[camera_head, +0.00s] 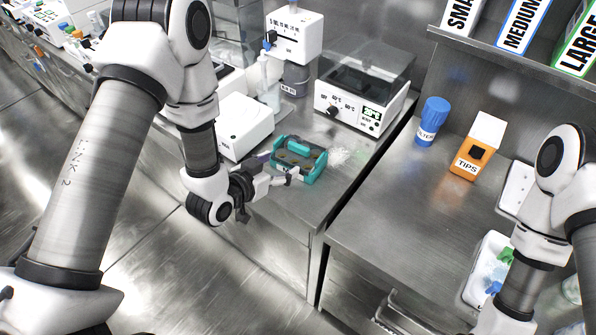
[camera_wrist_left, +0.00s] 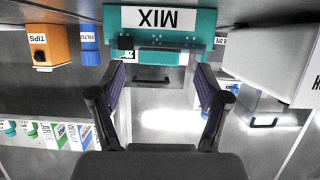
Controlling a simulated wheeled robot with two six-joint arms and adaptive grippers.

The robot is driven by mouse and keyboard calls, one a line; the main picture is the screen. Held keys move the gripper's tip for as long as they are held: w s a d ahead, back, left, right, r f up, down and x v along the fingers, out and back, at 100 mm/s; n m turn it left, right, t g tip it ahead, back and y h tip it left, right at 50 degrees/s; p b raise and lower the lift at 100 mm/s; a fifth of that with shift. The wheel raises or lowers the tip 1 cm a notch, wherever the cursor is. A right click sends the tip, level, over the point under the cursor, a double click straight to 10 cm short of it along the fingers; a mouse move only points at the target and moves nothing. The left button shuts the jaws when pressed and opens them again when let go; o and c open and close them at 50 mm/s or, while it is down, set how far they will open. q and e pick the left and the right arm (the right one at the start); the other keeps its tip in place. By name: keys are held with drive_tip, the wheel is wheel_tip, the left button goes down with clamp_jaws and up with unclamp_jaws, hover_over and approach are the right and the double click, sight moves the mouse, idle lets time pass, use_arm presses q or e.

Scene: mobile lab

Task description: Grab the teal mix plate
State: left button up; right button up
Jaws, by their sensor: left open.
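The teal mix plate (camera_head: 310,172) rests on the steel bench, near its front edge, in the head view. In the left wrist view, which looks upside down, the teal plate (camera_wrist_left: 207,30) shows its white MIX label at the top centre. My left gripper (camera_head: 274,176) is at the plate's left side in the head view. In the left wrist view the left gripper (camera_wrist_left: 160,75) has its two fingers spread wide, with the plate just beyond the tips. Nothing is held between them. Whether a fingertip touches the plate is hard to tell. My right gripper is out of view.
A white machine with a clear lid (camera_head: 350,100) stands behind the plate, and a white box device (camera_head: 243,125) stands to its left. A blue filter jar (camera_head: 431,122) and an orange tips box (camera_head: 479,145) stand on the right bench. A gap separates the benches.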

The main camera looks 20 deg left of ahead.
sight(297, 148)
use_arm(q)
drive_tip(key=w, duration=0.1)
drive_tip(key=w+d+r+t+p, duration=0.1)
drive_tip(key=shift+w+d+r+m+h, duration=0.2)
drive_tip(key=shift+w+r+m+h, duration=0.1)
drive_tip(key=x, duration=0.2)
drive_tip(key=p+x, duration=0.1)
drive_tip(key=x, duration=0.2)
drive_tip(key=shift+w+a+f, duration=0.1)
drive_tip(key=shift+w+f, duration=0.25)
drive_tip(key=shift+w, duration=0.05)
drive_tip(key=shift+s, duration=0.1)
drive_tip(key=c, duration=1)
